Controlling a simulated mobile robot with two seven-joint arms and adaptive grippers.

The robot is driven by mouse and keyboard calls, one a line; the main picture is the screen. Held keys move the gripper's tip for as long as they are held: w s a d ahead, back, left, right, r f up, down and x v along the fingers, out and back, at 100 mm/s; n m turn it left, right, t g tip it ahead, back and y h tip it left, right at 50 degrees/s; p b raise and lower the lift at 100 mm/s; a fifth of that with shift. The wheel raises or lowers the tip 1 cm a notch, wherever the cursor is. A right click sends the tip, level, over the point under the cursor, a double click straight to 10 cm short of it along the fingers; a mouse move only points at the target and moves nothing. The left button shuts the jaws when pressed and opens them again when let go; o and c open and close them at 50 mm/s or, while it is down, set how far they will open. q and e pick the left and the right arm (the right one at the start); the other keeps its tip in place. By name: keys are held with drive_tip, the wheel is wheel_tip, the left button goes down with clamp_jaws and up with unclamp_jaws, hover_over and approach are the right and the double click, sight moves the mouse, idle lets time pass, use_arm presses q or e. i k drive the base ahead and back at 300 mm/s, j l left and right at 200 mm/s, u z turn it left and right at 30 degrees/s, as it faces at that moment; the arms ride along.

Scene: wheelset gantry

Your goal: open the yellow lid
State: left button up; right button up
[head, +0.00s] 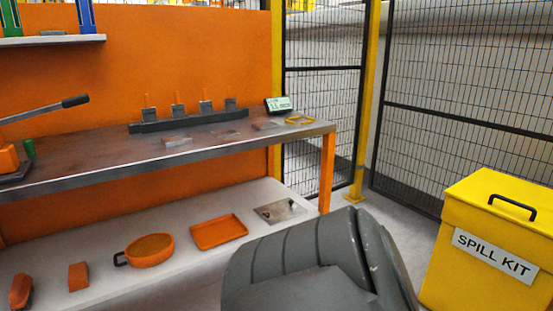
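The yellow lid (495,196) lies shut on top of the yellow spill kit box (461,273) at the right edge of the head view. A black bar handle (512,207) is fixed on top of the lid. The box front carries a white label reading "SPILL KIT" (494,256). The right side and the bottom of the box are cut off by the picture edge. Neither of my gripper's fingertips shows in this view.
A workbench (215,149) with a row of small fixtures stands at the left. Its lower shelf (190,278) holds orange trays and parts. Black mesh fencing (465,90) and a yellow post (368,95) stand behind the box. Some bare floor (400,212) shows between bench and box.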

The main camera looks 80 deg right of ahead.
sight(525, 194)
drive_tip(key=z, duration=4.1)
drive_tip(key=i+j+z, duration=0.25)
drive_tip(key=i+j, duration=0.5)
drive_tip(key=i, duration=0.05)
